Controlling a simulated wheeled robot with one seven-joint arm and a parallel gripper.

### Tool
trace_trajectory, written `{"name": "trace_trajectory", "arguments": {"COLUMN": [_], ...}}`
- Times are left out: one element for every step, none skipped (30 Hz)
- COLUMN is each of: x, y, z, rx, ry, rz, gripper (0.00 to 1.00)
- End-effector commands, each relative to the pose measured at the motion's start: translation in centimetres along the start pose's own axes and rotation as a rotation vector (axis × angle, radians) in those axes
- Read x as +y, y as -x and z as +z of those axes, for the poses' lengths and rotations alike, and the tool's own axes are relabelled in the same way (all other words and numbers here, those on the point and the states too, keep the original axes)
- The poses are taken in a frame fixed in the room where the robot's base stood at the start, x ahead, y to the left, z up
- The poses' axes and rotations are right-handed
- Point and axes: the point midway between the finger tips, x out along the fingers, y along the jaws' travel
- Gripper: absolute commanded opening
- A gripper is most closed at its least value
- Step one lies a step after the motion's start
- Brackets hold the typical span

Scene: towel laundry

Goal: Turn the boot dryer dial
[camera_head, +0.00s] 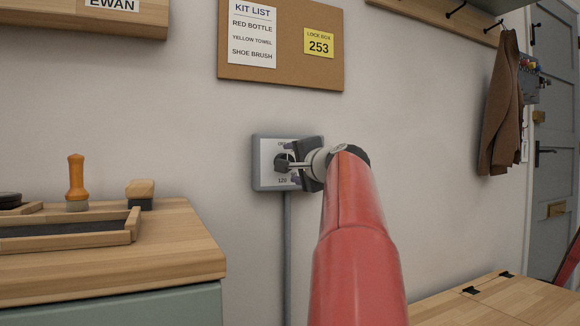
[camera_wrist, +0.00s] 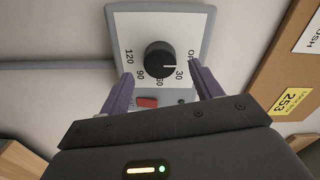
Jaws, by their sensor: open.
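The boot dryer control box (camera_head: 260,180) hangs on the wall, with a grey frame and a pale face. In the wrist view its black round dial (camera_wrist: 160,58) has a white pointer line directed toward the gap between OFF and 30, nearer 30. The scale reads OFF, 30, 60, 90 and 120, with 60 partly hidden. My gripper (camera_wrist: 161,72) is open, its two purple fingers on either side of the lower dial area, apart from the knob as far as I can see. In the head view my gripper (camera_head: 294,165) covers much of the box face.
A red switch (camera_wrist: 147,102) sits below the dial between the fingers. A cable conduit (camera_head: 287,250) runs down from the box. A wooden-topped cabinet (camera_head: 170,260) with a tray and brushes stands left. A cork board (camera_head: 290,77) hangs above; a brown coat (camera_head: 503,110) hangs right.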

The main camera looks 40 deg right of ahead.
Motion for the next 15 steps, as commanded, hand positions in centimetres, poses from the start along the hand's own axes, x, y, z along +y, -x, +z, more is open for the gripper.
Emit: {"name": "trace_trajectory", "arguments": {"x": [0.1,0.1,0.1,0.1,0.1,0.0,0.1,0.1,0.1,0.1,0.1,0.1,0.1,0.1,0.1], "y": [1.1,1.6,2.3,2.7,3.1,3.6,4.0,4.2,4.5,4.6,4.7,4.8,4.8,4.8,4.8], "z": [0.0,0.0,0.0,0.0,0.0,0.0,0.0,0.0,0.0,0.0,0.0,0.0,0.0,0.0,0.0], "rx": [0.002,0.001,0.001,0.001,0.001,0.001,0.000,-0.001,-0.001,-0.001,-0.001,-0.001,-0.001,-0.001,-0.001], "ry": [0.000,-0.001,-0.001,-0.002,-0.001,-0.001,-0.001,-0.001,0.000,0.000,0.000,0.000,0.000,-0.001,-0.001], "rz": [-0.001,0.000,-0.001,-0.001,-0.001,-0.001,0.000,0.001,0.001,0.000,0.000,0.000,0.001,0.001,0.001], "gripper": [0.64,0.64,0.64,0.64,0.64,0.64,0.64,0.64,0.64,0.64,0.64,0.64,0.64,0.64,0.64]}}
